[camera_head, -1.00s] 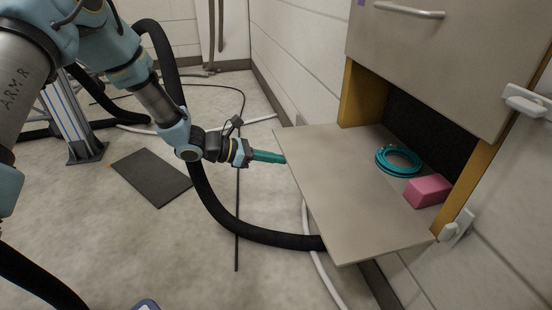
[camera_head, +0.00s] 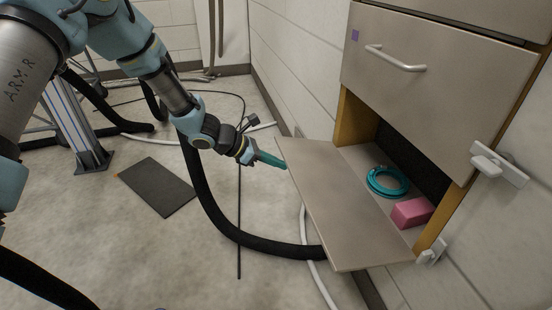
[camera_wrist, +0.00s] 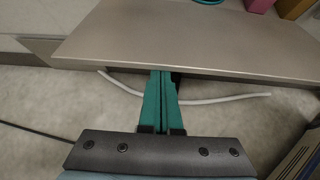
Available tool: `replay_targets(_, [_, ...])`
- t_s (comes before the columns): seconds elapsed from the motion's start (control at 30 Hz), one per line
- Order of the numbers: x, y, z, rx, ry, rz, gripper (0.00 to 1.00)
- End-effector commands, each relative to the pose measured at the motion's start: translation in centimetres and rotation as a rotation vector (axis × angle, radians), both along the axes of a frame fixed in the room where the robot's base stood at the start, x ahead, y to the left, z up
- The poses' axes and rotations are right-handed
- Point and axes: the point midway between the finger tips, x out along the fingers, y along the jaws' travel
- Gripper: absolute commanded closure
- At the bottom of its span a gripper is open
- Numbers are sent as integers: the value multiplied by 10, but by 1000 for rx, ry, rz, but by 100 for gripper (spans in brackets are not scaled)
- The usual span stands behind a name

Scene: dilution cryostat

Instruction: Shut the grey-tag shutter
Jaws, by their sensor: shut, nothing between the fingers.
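The open shutter (camera_head: 335,205) is a grey-beige flap hinged along its lower edge at the cabinet opening. It tilts up somewhat from level, leaving the opening uncovered. No grey tag shows on the visible face. My gripper (camera_head: 284,165) has teal fingers, shut and empty, at the flap's outer edge toward its far corner. In the wrist view, the fingers (camera_wrist: 162,74) reach the near edge of the flap (camera_wrist: 185,40); their tips seem to pass under it, and contact is unclear.
A teal ring (camera_head: 387,181) and a pink block (camera_head: 411,212) lie inside the compartment. Above is a closed panel (camera_head: 430,85) with a purple tag and a bar handle. White latches (camera_head: 497,165) sit on the right. A black hose (camera_head: 215,210) runs on the floor below the arm.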

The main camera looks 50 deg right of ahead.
Motion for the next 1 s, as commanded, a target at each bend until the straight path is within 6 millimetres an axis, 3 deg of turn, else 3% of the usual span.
replay_targets(0.03, [-3, -3, 18, 14, -10, -3, 100])
replay_targets(0.1, [-5, -5, 26, 39, -30, -5, 100])
replay_targets(1.0, [-33, -41, 106, 371, -268, -10, 100])
